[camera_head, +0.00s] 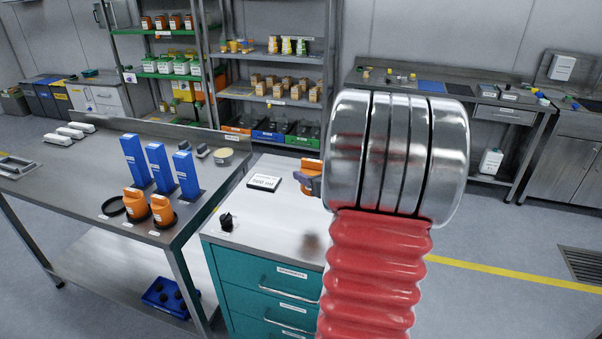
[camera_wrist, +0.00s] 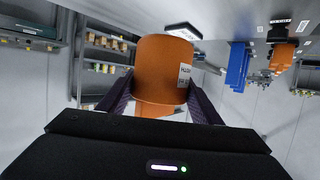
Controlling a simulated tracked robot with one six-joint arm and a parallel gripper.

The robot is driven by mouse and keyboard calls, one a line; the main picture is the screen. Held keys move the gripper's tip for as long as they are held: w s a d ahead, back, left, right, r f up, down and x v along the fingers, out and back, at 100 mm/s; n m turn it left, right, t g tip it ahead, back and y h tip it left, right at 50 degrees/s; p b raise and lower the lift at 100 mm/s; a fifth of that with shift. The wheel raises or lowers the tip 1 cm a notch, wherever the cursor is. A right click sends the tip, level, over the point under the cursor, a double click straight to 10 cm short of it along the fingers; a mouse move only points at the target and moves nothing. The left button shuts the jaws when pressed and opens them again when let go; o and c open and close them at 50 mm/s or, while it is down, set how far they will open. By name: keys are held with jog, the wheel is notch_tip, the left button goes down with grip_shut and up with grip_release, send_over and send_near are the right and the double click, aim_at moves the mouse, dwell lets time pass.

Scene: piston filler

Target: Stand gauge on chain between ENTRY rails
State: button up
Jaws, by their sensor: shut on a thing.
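My gripper (camera_wrist: 160,105) is shut on an orange cylinder with a white label, taken here as the gauge (camera_wrist: 163,65); one dark finger lies on each side of it. In the head view the gauge (camera_head: 306,176) shows only in part beside a dark fingertip, the rest hidden behind my silver and red arm. It appears above the white top of a teal drawer cabinet (camera_head: 262,285); a soft dark shadow lies on that top. The chain and the ENTRY rails are not seen in either view.
A display sign (camera_head: 263,183) and a black knob (camera_head: 226,221) are on the cabinet top. The left steel bench (camera_head: 70,190) holds tall blue blocks (camera_head: 158,166), two orange pieces (camera_head: 162,210) and a black ring (camera_head: 112,207). Open floor lies to the right.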

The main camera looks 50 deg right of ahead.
jog(key=w+a+f+n+y, duration=0.1)
jog(key=w+a, duration=0.7)
jog(key=a, duration=0.3)
jog(key=w+a+f+n+y, duration=0.1)
jog(key=w+a+y, duration=0.1)
jog(key=w+a, duration=0.7)
jog(key=a+f+n+y, duration=0.1)
jog(key=a+f, duration=0.1)
jog(key=a, duration=1.1)
jog(key=a+f+n+t+y, duration=0.1)
jog(key=a+f, duration=0.1)
jog(key=a, duration=1.2)
jog(key=shift+w+f, duration=0.2)
jog(key=shift+w, duration=0.15)
